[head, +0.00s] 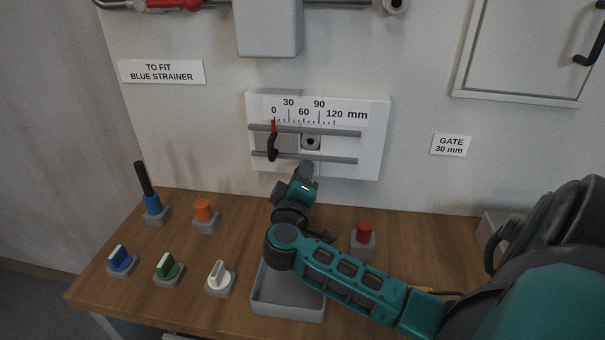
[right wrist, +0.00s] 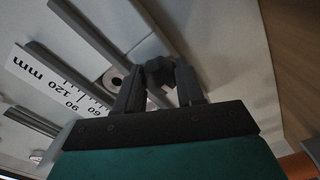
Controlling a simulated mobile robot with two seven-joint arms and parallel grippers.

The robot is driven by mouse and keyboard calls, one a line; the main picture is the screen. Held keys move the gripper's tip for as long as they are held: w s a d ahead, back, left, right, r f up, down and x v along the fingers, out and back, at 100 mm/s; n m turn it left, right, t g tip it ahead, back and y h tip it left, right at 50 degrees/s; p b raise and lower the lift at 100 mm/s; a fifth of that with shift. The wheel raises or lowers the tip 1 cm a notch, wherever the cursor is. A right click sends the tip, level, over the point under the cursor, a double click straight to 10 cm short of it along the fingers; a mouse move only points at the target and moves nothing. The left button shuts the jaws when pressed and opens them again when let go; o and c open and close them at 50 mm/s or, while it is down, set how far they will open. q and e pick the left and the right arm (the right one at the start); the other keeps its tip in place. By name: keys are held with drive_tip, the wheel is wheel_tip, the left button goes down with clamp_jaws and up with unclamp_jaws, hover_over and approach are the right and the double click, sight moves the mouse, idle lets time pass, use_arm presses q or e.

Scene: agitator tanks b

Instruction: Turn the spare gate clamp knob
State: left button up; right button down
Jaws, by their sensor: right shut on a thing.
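The gate gauge (head: 380,148) is a white wall plate with a 0 to 120 mm scale and two grey rails. A red pointer (head: 273,126) stands near 0, above a black curved handle (head: 272,148). A round grey boss (head: 311,142) sits between the rails and also shows in the right wrist view (right wrist: 115,77). My right gripper (head: 306,169) is just below the boss in the head view. In the right wrist view its fingers (right wrist: 160,88) are shut on a dark faceted piece, seemingly the clamp knob (right wrist: 159,70). My left gripper is not in view.
An open grey tray (head: 288,305) lies on the wooden bench under my right arm. A red button (head: 363,235) stands right of it. Several coloured knobs and a blue lever (head: 152,204) stand at the left. A "GATE 30 mm" label (head: 451,145) is on the wall.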

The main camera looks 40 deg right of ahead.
drive_tip(key=shift+a+f, duration=0.1)
drive_tip(key=shift+f, duration=0.3)
drive_tip(key=n, duration=0.4)
drive_tip(key=shift+r, duration=0.2)
drive_tip(key=shift+r+n, duration=0.1)
drive_tip(key=shift+n, duration=0.4)
drive_tip(key=c, duration=1)
unclamp_jaws()
drive_tip(key=shift+a, duration=0.1)
drive_tip(key=shift+c, duration=0.2)
drive_tip(key=o, duration=0.6)
drive_tip(key=shift+w, duration=0.1)
drive_tip(key=shift+o, duration=0.3)
